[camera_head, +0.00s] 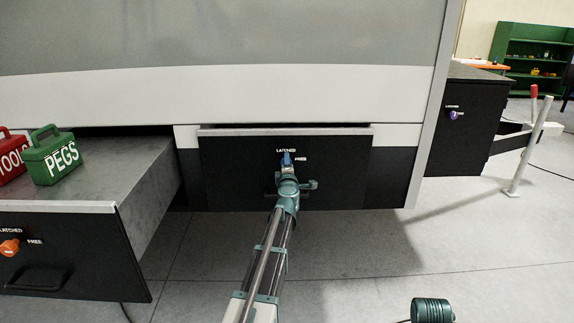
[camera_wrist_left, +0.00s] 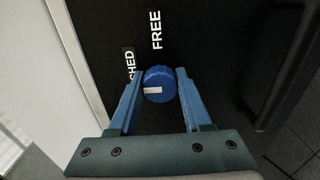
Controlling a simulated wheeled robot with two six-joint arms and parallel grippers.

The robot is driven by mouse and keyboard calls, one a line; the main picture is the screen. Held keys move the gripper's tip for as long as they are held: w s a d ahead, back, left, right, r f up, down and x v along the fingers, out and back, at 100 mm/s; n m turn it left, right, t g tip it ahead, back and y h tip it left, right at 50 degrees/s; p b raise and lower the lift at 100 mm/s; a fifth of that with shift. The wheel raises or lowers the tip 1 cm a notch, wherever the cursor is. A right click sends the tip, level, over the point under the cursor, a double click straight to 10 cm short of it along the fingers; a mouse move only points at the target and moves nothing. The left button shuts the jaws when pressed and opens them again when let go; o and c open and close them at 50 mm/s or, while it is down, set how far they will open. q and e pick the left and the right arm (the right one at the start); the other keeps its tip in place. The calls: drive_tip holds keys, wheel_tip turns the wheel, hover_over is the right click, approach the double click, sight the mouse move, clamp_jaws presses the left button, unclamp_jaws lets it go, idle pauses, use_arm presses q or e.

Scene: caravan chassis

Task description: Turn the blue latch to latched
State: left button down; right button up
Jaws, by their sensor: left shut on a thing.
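The blue latch (camera_head: 286,159) is on the dark front panel of the middle drawer (camera_head: 235,165), with LATCHED above it and FREE to its right. In the left wrist view, the round blue knob (camera_wrist_left: 159,84) sits between the two blue fingers of my left gripper (camera_wrist_left: 160,82), which is shut on it. A white mark on the knob points left in that view, toward the LATCHED side. The left finger partly covers the LATCHED label. In the head view, my left gripper (camera_head: 287,172) hides the lower part of the latch. My right gripper is not in view.
An open drawer (camera_head: 150,165) at left has an orange latch (camera_head: 10,247) and carries a green PEGS box (camera_head: 52,160) and a red TOOLS box (camera_head: 10,158). A purple latch (camera_head: 453,115) is on the dark box at right. The floor at right is mostly clear.

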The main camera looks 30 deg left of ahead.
use_arm(q)
drive_tip(key=shift+c, duration=1.7)
unclamp_jaws()
drive_tip(key=shift+s, duration=0.1)
drive_tip(key=v, duration=1.3)
drive_tip(key=shift+s+d, duration=0.2)
drive_tip(key=shift+d, duration=0.05)
